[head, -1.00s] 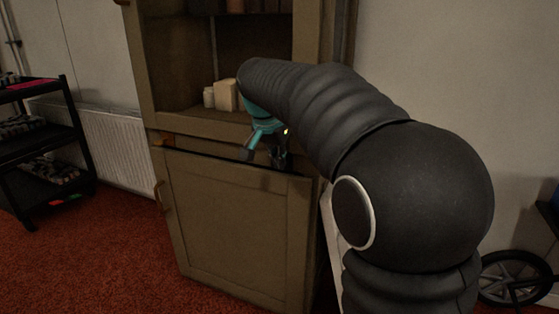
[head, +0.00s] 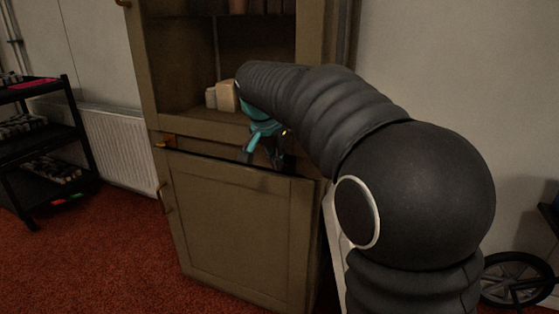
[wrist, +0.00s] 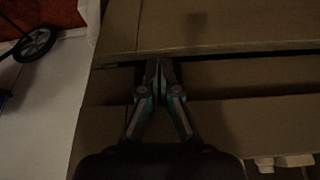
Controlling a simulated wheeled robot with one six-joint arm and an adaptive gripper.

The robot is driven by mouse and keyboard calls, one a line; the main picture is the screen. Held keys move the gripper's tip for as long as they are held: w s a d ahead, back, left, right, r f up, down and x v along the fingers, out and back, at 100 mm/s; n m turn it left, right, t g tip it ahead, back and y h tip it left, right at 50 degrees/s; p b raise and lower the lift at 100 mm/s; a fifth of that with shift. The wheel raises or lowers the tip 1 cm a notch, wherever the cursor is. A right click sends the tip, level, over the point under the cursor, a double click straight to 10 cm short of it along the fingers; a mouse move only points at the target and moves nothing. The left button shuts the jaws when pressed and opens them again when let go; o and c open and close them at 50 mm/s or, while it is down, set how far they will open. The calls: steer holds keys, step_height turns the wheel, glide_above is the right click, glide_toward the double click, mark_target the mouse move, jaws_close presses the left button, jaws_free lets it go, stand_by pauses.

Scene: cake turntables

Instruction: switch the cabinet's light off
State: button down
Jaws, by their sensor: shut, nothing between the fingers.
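The brown cabinet (head: 240,235) stands ahead, with an open shelf space (head: 185,65) above a closed lower door. The shelf space looks dim and no lit lamp shows in it. My gripper (head: 262,158) is in front of the band between the shelf and the lower door. In the wrist view its fingers (wrist: 158,66) are shut together and empty, close to the band (wrist: 240,75). I cannot tell whether they touch it. No light switch can be made out; my arm and gripper hide part of the cabinet's right side.
Pale jars (head: 222,97) stand on the shelf, left of my arm. A black rack (head: 45,150) and a white radiator (head: 115,148) are at the left. A wheel (head: 515,280) is at the lower right. Red carpet (head: 90,260) lies clear in front at left.

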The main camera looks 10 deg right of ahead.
steer(key=s+a+r+p, duration=0.1)
steer(key=s+a+r, duration=0.4)
steer(key=r, duration=0.4)
steer(key=shift+s+p, duration=0.35)
steer(key=shift+s, duration=0.1)
steer(key=shift+r, duration=0.1)
steer(key=d+p, duration=0.1)
steer(key=p, duration=0.2)
steer(key=shift+s+m, duration=0.3)
steer(key=shift+s, duration=0.1)
